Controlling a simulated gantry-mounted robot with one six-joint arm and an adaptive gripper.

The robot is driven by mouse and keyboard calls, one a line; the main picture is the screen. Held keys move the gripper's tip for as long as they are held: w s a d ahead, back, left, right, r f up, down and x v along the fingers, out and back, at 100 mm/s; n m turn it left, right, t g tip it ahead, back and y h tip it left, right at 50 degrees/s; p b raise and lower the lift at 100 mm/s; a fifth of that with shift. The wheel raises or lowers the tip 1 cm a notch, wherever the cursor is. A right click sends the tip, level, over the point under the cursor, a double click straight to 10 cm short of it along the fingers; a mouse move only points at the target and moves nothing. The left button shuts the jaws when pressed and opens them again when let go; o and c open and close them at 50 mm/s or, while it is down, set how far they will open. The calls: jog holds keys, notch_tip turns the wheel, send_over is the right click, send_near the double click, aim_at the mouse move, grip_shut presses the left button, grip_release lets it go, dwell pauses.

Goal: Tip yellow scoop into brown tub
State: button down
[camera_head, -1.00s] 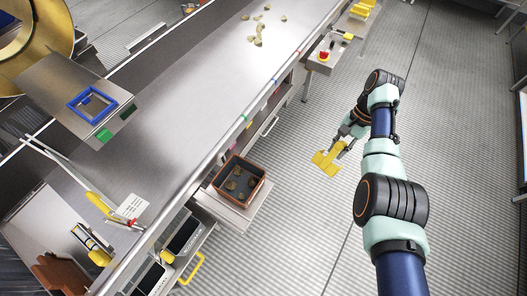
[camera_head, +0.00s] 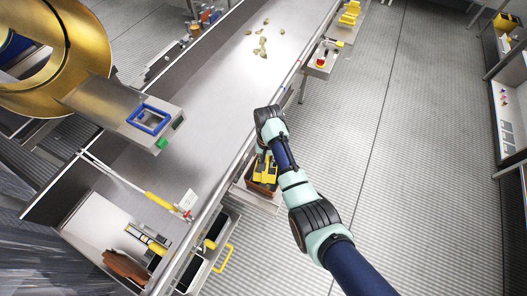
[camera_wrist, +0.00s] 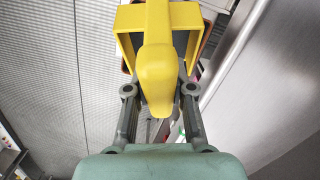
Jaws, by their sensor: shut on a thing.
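The yellow scoop (camera_head: 265,169) is in my gripper and sits over the brown tub (camera_head: 262,188) in the head view. The wrist view shows the scoop's yellow body (camera_wrist: 130,20) ahead, with its handle pointing back toward me. My gripper (camera_wrist: 159,90) is shut on the handle, one finger on each side. In the head view my wrist hides most of the gripper and part of the scoop. The scoop and arm cover most of the tub, so its contents are hidden. I cannot tell whether the scoop touches the tub, or what is in it.
The tub's shelf (camera_head: 264,204) juts out beside the long steel table (camera_head: 215,120). Several tan lumps (camera_head: 262,45) lie on the table's far end. A red button box (camera_head: 321,62) stands on another side shelf. The floor (camera_head: 385,170) to the right is clear.

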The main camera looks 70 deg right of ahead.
jog(key=shift+w+a, duration=0.25)
jog(key=shift+a, duration=0.05)
jog(key=shift+s+a+h+p, duration=0.2)
jog(key=shift+h+p, duration=0.2)
jog(key=shift+s+a+f+t+h, duration=0.15)
jog(key=shift+a+f+h, duration=0.2)
jog(key=shift+a+h, duration=0.15)
jog(key=shift+s+a+f+t+h, duration=0.15)
jog(key=shift+a+f+h, duration=0.15)
jog(key=shift+a+h, duration=0.2)
jog(key=shift+s+a+r+h+p, duration=0.1)
jog(key=shift+a+r+h+p, duration=0.2)
jog(key=shift+r+h+p, duration=0.25)
jog(key=shift+a+r+h+p, duration=0.25)
jog(key=shift+r+p, duration=0.2)
jog(key=shift+p, duration=0.25)
jog(key=shift+a+r+t+h+p, duration=0.3)
jog(key=shift+r+h+p, duration=0.15)
jog(key=shift+h, duration=0.15)
